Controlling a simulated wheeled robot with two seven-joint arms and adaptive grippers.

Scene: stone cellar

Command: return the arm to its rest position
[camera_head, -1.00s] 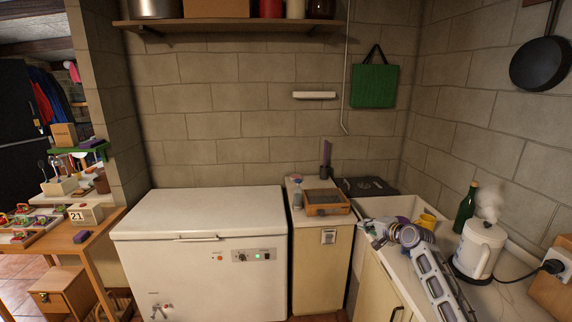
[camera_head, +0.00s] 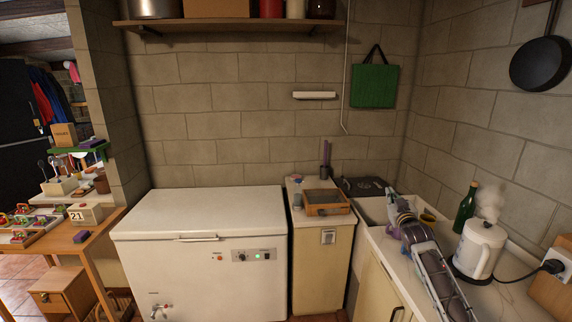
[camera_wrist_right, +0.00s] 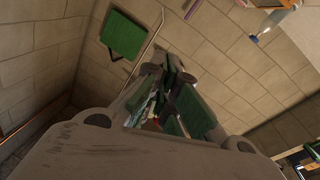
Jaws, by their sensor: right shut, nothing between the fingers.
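My right arm (camera_head: 440,278) reaches in from the lower right in the head view, over the counter beside the white kettle. Its gripper (camera_head: 391,194) is raised in front of the sink and points away from me towards the back wall. In the right wrist view the gripper's fingers (camera_wrist_right: 172,66) come together at the tips. It is shut and empty, with the wall behind it. My left arm and gripper are not in view.
A steaming white kettle (camera_head: 479,249) and a green bottle (camera_head: 465,209) stand right of the arm. A wooden-framed box (camera_head: 326,209) and a white chest freezer (camera_head: 200,222) are to the left.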

